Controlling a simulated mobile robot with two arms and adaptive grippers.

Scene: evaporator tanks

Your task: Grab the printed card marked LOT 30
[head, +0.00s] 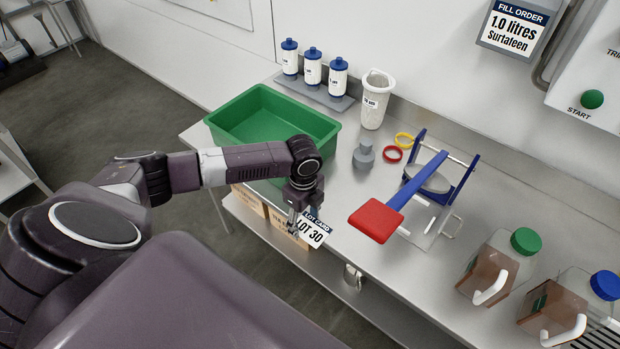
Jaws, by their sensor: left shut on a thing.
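The card is tilted and shows over the front edge of the metal bench. I cannot tell whether it touches the bench. The fingertips are partly hidden by the gripper body and the card. My right gripper does not show.
A green tub (262,117) stands behind my left arm. A blue stand with a red-ended lever (376,220) is right of the card. Jugs with a green cap (525,241) and a blue cap (605,285) stand at the right. Boxes (249,201) sit on the lower shelf.

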